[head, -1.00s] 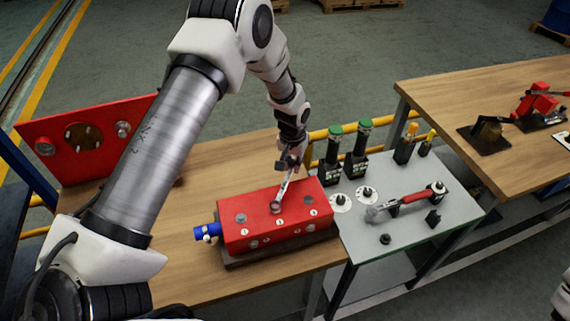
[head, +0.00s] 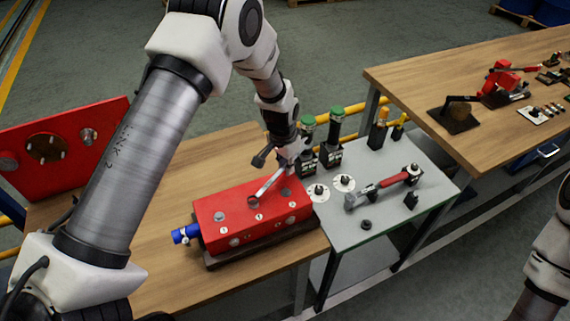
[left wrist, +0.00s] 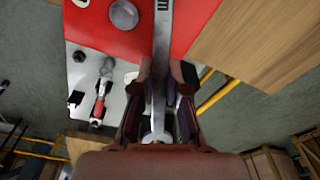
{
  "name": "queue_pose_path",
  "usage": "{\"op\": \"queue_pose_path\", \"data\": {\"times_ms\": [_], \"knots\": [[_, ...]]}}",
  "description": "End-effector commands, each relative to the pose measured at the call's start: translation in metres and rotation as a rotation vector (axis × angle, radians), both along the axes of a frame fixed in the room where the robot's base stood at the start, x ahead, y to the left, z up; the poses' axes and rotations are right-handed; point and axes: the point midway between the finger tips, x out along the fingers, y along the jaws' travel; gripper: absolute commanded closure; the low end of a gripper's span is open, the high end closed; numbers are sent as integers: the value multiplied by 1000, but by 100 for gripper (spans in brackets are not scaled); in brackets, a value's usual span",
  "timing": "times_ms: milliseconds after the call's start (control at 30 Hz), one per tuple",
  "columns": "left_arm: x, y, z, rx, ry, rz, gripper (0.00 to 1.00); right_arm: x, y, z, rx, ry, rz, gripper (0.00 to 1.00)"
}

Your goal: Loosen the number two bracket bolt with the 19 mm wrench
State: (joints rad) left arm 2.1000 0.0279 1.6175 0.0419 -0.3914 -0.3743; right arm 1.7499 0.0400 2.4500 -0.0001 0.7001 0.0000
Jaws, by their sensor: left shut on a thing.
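The red block (head: 270,224) lies on the left wooden bench with round bolt heads and small white labels on it. My left gripper (head: 290,160) is shut on the handle of a silver wrench (head: 268,184), above the block's back edge. The wrench slants down to the left, its ring end at the middle bolt position on the block's top. I cannot tell whether the ring is fully seated, and the bolt under it is mostly hidden. In the left wrist view the wrench (left wrist: 161,70) runs between the fingers, with a bolt head (left wrist: 124,14) beside it. My right gripper is out of view.
A grey table (head: 385,215) to the right holds a red-handled tool (head: 385,186), two white discs and green-topped holders (head: 335,125). A red upright plate (head: 60,150) stands at the left. Another wooden bench (head: 430,80) is at the back right.

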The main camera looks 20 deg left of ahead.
Motion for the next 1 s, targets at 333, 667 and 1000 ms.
{"op": "queue_pose_path", "data": {"times_ms": [333,667,1000], "knots": [[0,0,-6,0,0,1,100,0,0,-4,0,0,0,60],[0,0,-11,0,-1,2,100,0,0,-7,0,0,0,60],[4,18,-12,-1,-1,136,100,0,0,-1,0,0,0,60]]}}
